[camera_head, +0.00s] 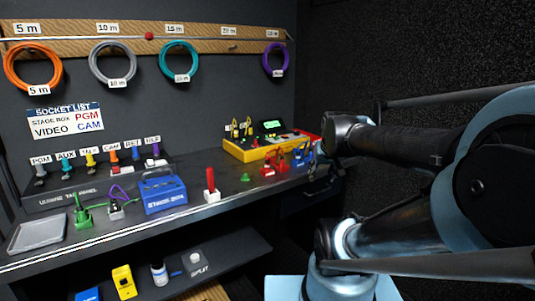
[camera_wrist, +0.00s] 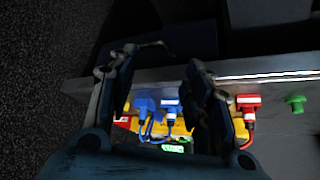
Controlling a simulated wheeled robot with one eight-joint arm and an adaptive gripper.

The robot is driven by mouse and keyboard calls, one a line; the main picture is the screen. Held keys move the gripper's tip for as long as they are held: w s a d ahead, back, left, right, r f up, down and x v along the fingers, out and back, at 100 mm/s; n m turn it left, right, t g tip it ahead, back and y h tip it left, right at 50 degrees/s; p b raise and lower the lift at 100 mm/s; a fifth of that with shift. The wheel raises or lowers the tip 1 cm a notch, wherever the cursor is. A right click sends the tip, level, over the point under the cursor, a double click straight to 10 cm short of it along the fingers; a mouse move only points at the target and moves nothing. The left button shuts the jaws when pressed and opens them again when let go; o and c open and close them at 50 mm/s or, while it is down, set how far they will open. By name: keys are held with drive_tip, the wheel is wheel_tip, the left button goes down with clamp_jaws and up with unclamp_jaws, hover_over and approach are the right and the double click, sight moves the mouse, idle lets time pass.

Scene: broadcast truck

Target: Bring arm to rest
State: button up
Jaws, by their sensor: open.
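My gripper (camera_wrist: 162,62) shows in the wrist view with its two dark fingers spread apart. I see nothing held between them. Blue plugs (camera_wrist: 170,108) with cords show in the gap between the fingers, farther off; I cannot tell the exact distance. In the head view my arm comes in from the right and is bent, with its upper dark link reaching left to near the right end of the desk. The gripper's fingers cannot be made out clearly there.
The desk (camera_head: 125,231) holds a yellow-red console (camera_head: 272,145), red plugs (camera_head: 273,163), a red upright handle (camera_head: 211,186), a blue box (camera_head: 162,194) and a grey tray (camera_head: 38,233). Coiled cables hang on the wall behind. A lower shelf (camera_head: 231,257) holds small items. The dark wall (camera_head: 420,50) stands at right.

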drive_tip(key=s+f+g, duration=0.4)
drive_tip(key=s+f, duration=0.5)
drive_tip(key=s, duration=0.4)
drive_tip(key=shift+s+f, duration=0.4)
drive_tip(key=shift+w+f+g, duration=0.2)
drive_tip(key=shift+w+g, duration=0.1)
drive_tip(key=shift+w, duration=0.2)
